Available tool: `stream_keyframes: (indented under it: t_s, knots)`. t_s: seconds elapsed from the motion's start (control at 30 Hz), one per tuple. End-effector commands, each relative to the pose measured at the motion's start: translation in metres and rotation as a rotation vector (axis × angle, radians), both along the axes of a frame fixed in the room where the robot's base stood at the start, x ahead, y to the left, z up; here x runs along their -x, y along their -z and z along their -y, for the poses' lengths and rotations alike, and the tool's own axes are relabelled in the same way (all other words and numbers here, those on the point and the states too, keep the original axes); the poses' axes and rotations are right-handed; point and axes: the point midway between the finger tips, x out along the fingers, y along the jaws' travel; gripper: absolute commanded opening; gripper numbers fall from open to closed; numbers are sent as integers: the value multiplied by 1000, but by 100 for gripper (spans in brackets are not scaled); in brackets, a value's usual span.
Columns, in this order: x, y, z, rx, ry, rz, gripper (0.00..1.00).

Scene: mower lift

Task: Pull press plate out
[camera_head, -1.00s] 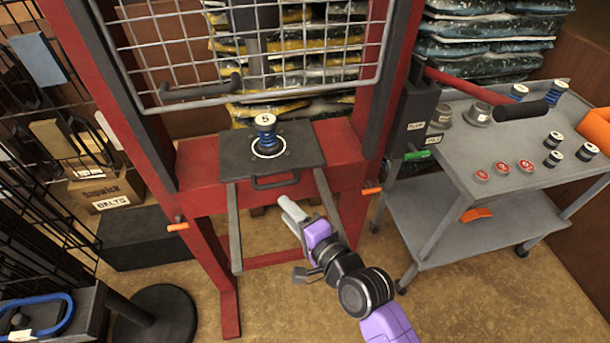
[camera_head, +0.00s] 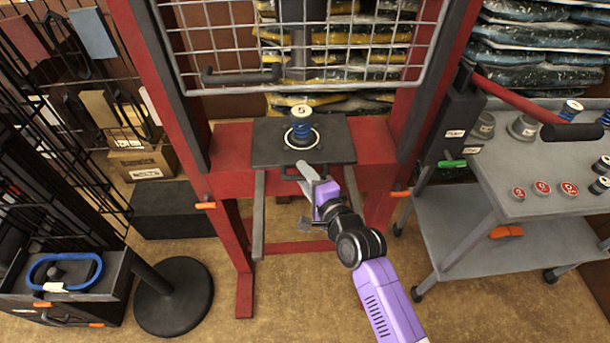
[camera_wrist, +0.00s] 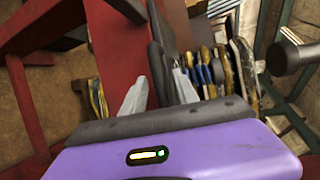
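The dark press plate (camera_head: 335,150) sits on the red press frame's crossbeam, beneath the wire guard. A blue spring part with a white cap marked 5 (camera_head: 301,125) stands upright on it inside a white ring. The plate's dark front handle (camera_head: 289,178) is partly hidden behind my gripper (camera_head: 310,178), which is at the handle's right part. In the wrist view my gripper (camera_wrist: 160,88) has its two grey fingers apart, with a dark bar (camera_wrist: 157,72) showing between them, apparently the handle. Whether the fingers touch it I cannot tell.
The wire guard (camera_head: 320,90) hangs above the plate. Two grey rails (camera_head: 259,215) run down and forward below it. A grey cart (camera_head: 460,222) with several small parts stands right, with a red lever (camera_head: 515,100) above. A round black base (camera_head: 174,297) stands at lower left.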

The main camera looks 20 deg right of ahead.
Motion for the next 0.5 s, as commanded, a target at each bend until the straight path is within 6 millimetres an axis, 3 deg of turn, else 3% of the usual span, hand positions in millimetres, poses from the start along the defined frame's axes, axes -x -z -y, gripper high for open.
stream_keyframes:
  t_s: [0.13,0.3,0.5]
  knots:
    - [0,0,0,0,0,0,34]
    - [0,0,0,0,0,0,1]
    - [0,0,0,0,0,0,0]
